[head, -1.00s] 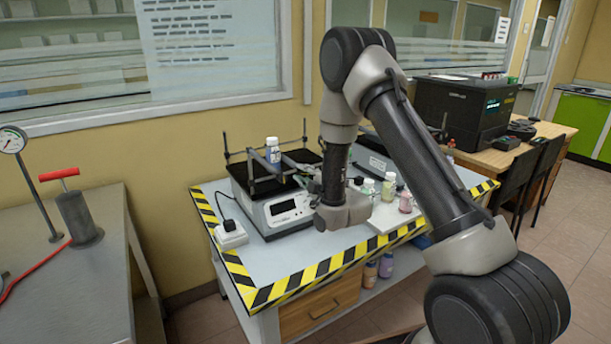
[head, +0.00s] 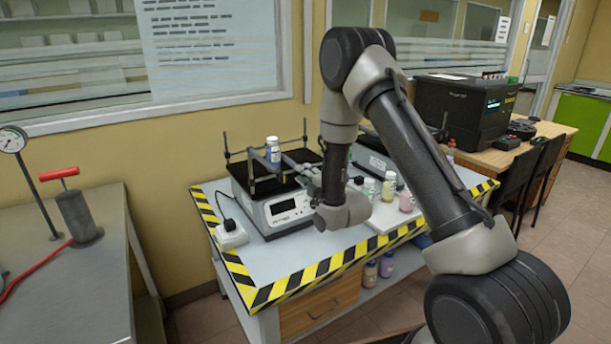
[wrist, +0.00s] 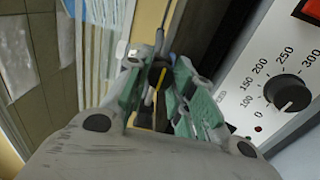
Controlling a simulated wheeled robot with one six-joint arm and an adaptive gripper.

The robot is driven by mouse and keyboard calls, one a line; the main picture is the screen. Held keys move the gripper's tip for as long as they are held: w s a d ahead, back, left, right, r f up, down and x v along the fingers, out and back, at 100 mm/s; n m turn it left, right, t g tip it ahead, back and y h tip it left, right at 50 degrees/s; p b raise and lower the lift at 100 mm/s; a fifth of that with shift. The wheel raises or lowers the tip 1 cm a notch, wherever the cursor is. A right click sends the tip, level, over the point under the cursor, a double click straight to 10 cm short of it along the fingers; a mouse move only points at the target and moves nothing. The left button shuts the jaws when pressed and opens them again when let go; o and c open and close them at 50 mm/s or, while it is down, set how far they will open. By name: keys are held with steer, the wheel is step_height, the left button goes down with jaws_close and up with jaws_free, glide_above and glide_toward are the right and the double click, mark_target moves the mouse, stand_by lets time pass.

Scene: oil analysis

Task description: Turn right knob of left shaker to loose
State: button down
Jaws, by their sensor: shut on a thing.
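The left shaker (head: 292,212) stands on the bench, a white body with a display and a black tray on top. A small bottle with a white cap (head: 273,150) stands upright at its tray. In the head view my gripper (head: 314,180) is at the right side of the left shaker, partly hidden by my arm, and the knob cannot be made out there. A separate dial knob (wrist: 290,92) with a number scale is to the right in the wrist view.
A second shaker (head: 370,160) stands behind my arm. Several small bottles (head: 389,187) stand to the right on the bench (head: 235,255), which has a yellow-black striped edge. A white plug socket (head: 231,235) lies at the shaker's left.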

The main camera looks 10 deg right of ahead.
steer(key=c, duration=1.2)
jaws_free()
steer(key=shift+s, duration=0.1)
steer(key=v, duration=0.7)
steer(key=shift+s, duration=0.15)
